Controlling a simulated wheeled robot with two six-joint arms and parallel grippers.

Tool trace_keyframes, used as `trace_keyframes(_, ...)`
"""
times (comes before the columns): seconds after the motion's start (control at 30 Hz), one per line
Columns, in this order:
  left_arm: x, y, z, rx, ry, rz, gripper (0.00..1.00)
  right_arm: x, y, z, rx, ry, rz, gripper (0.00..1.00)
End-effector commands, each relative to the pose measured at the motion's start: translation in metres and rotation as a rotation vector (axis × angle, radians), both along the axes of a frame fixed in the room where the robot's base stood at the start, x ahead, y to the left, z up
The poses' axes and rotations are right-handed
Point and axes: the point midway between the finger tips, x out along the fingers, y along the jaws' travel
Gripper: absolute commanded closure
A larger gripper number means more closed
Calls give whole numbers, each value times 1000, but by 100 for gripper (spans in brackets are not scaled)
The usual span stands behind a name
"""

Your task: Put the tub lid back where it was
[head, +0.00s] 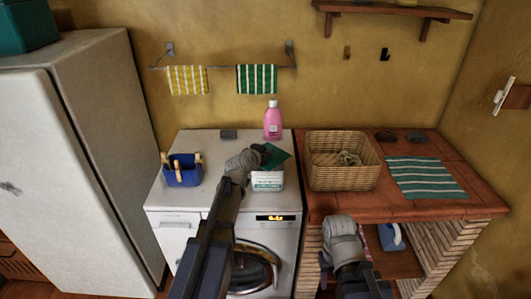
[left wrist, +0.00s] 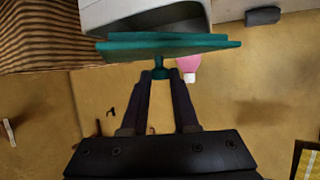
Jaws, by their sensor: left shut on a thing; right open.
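The teal tub lid (head: 278,156) is in my left gripper (head: 264,153), held tilted just above the tub in the head view. In the left wrist view the lid (left wrist: 165,46) is seen nearly edge-on, and my left gripper (left wrist: 160,76) is shut on its small knob. The pale tub (head: 267,181) with a green label stands on the white washing machine; its open top shows in the left wrist view (left wrist: 145,14), apart from the lid. My right gripper (head: 343,240) is low in front of the brick counter, holding nothing visible; its fingers are largely hidden.
A pink bottle (head: 273,121) stands behind the tub. A blue caddy (head: 182,176) is left on the washing machine (head: 213,150). A wicker basket (head: 341,184) stands right on the tiled counter (head: 430,206), beside a striped cloth (head: 424,177). A small grey block (head: 229,134) lies at the back.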

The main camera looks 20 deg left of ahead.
Motion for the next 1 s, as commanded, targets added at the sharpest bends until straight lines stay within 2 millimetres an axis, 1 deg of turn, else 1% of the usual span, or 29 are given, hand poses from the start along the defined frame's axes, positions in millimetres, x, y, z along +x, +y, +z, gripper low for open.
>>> trace_keyframes(0.03,0,0,-4,0,0,0,100,0,0,-4,0,0,0,52)
trace_keyframes(0.3,0,0,-11,0,0,0,100,0,0,-11,0,0,0,52)
trace_keyframes(0.4,0,0,-10,0,0,0,100,0,0,-10,0,0,0,52)
trace_keyframes(0.43,0,0,-10,0,0,0,71,0,0,-10,0,0,0,52)
trace_keyframes(0.67,0,0,-10,0,0,0,45,0,0,-10,0,0,0,52)
trace_keyframes(0.7,0,0,-10,0,0,0,42,0,0,-10,0,0,0,52)
trace_keyframes(0.9,0,0,-10,0,0,0,42,0,0,-10,0,0,0,52)
trace_keyframes(1.0,0,0,-6,0,0,0,42,0,0,-6,0,0,0,52)
